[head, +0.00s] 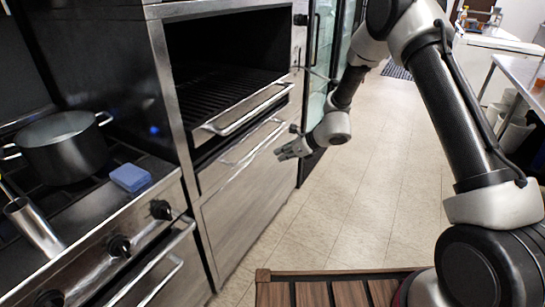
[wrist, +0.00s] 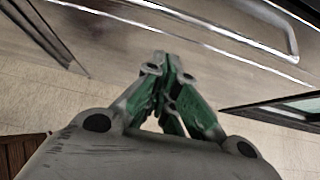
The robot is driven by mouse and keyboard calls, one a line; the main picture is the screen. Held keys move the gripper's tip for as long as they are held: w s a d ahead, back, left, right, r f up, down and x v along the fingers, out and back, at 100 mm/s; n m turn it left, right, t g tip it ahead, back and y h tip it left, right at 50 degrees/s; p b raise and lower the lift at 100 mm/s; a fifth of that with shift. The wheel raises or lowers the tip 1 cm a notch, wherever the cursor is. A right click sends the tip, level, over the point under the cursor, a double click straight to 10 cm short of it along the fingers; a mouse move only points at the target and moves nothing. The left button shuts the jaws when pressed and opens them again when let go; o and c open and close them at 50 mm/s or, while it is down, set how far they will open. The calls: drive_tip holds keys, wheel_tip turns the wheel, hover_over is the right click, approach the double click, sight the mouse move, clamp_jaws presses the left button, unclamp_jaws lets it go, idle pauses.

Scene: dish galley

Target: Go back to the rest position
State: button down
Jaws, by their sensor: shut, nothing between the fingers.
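My gripper (head: 280,154) is in front of the oven's lower drawer in the head view, pointing left toward the drawer front. In the wrist view its two green-and-grey fingers (wrist: 167,62) meet at the tips, with nothing between them. My arm reaches from the right side of the head view, up and over, then down to the gripper. The drawer front (head: 240,190) is wood-toned with a metal handle. I cannot tell whether the gripper touches it.
The oven (head: 165,90) is open, with a dark rack and a front bar (head: 245,108). A pot (head: 62,148), a blue sponge-like block (head: 130,177) and a metal cylinder (head: 32,225) are on the stove at left. A slatted wooden mat (head: 262,290) lies below. Tiled floor (head: 375,160) is clear.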

drive_tip(key=s+d+r+n+g, duration=0.3)
drive_tip(key=s+d+n, duration=0.25)
drive_tip(key=s, duration=0.25)
drive_tip(key=s+d+r+n+g, duration=0.2)
drive_tip(key=s+d+n, duration=0.2)
drive_tip(key=s+n, duration=0.3)
drive_tip(key=s+d+r+n+t+h, duration=0.4)
drive_tip(key=s+d+r+n+h, duration=0.4)
drive_tip(key=s+d+r, duration=1.5)
drive_tip(key=shift+s+d+r+n+h, duration=0.3)
drive_tip(key=shift+s+r+n, duration=0.3)
drive_tip(key=shift+r+n, duration=1.05)
drive_tip(key=shift+f, duration=0.1)
